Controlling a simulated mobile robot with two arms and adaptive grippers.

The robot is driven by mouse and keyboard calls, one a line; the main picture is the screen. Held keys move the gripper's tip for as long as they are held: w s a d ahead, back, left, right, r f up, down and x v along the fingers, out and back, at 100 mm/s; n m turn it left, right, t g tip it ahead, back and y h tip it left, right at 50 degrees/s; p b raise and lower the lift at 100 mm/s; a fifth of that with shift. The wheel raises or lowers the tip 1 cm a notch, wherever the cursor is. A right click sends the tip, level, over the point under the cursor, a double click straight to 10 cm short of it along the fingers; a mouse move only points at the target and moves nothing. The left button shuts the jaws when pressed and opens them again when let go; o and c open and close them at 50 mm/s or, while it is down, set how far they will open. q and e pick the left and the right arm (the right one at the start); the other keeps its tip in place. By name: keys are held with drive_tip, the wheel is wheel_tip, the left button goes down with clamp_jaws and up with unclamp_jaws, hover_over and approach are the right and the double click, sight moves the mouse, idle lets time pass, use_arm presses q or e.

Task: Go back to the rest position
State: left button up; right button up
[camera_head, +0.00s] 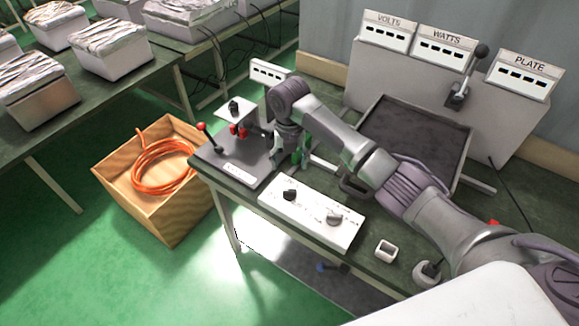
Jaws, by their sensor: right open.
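My right arm comes in from the lower right and reaches across the workbench (375,228). My right gripper (287,155) points down at the right side of a dark base plate (225,160) and is open. Something green (305,148) shows beside its fingers; I cannot tell whether they touch it. My left gripper is not in view.
A red-knobbed lever (203,128) and red terminals (238,130) stand near the gripper. A white control panel (310,213) with two knobs lies in front. A dark tray (418,130) and VOLTS, WATTS and PLATE meters (443,46) are behind. A wooden crate (172,222) holds orange cable (160,167).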

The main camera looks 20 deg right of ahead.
idle(0.4)
drive_tip(key=s+a+f+m+y, duration=0.1)
drive_tip(key=s+a+f+m, duration=0.15)
drive_tip(key=s+m, duration=0.2)
drive_tip(key=s+a+f+m+t, duration=0.1)
drive_tip(key=s+a+f+m, duration=0.15)
drive_tip(key=s, duration=0.35)
drive_tip(key=s+a+f+m+y, duration=0.1)
drive_tip(key=s+f+m, duration=0.3)
drive_tip(key=s+m, duration=0.1)
drive_tip(key=s+d+r+m+t+h, duration=0.1)
drive_tip(key=s+d+r+m, duration=0.1)
drive_tip(key=s+d+m, duration=0.55)
drive_tip(key=s+d+r+m+t+h, duration=0.1)
drive_tip(key=s+d+r+m+t, duration=0.15)
drive_tip(key=s+m, duration=0.9)
wheel_tip(320, 180, down, 28)
drive_tip(key=a+g+b, duration=0.1)
drive_tip(key=g+b, duration=0.1)
drive_tip(key=b, duration=0.2)
drive_tip(key=s+d+f+b, duration=0.1)
drive_tip(key=s+f, duration=0.7)
drive_tip(key=f, duration=0.3)
drive_tip(key=s+d+f+g+b, duration=0.1)
drive_tip(key=s+f+b, duration=0.1)
drive_tip(key=s+f, duration=0.6)
wheel_tip(320, 180, down, 3)
drive_tip(key=shift+s+d+r+n+b, duration=0.1)
drive_tip(key=shift+s+d+n+b, duration=0.2)
drive_tip(key=shift+s+d, duration=0.1)
